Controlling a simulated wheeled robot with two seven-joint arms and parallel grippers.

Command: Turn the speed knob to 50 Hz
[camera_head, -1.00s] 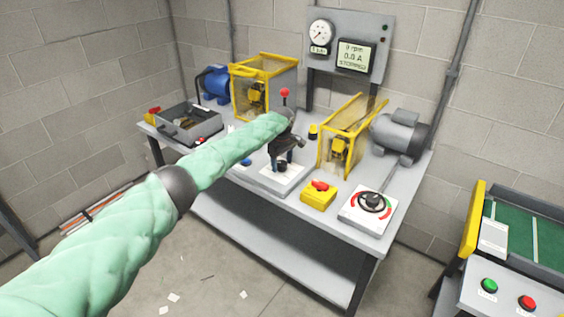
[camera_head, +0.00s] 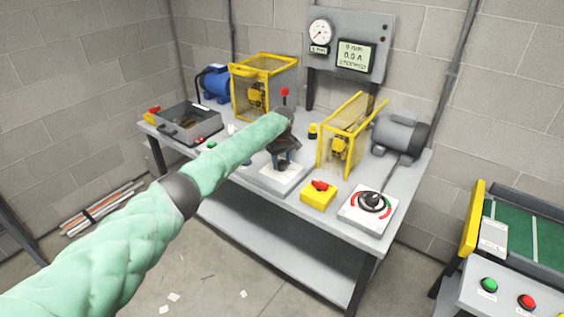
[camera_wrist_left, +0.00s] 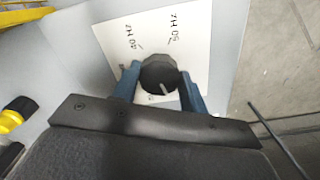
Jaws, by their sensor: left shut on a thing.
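The speed knob (camera_wrist_left: 158,76) is a dark round knob with a pale pointer line, on a white plate (camera_wrist_left: 188,45) marked 40 Hz and 50 Hz in the left wrist view. My left gripper (camera_wrist_left: 160,84) is shut on the knob, one blue finger on each side of it. The pale line points away from both printed marks, toward the gripper's palm. In the head view my left gripper (camera_head: 285,160) reaches down to the white knob box (camera_head: 272,183) on the bench; the knob is mostly hidden under it. My right gripper is not in view.
A yellow box with a red switch (camera_head: 319,190) and a white box with a black dial (camera_head: 371,202) stand to the right. Yellow guards (camera_head: 345,140) and a grey motor (camera_head: 400,132) stand behind. The display (camera_head: 355,56) appears to read 0.0 A, STOPPED.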

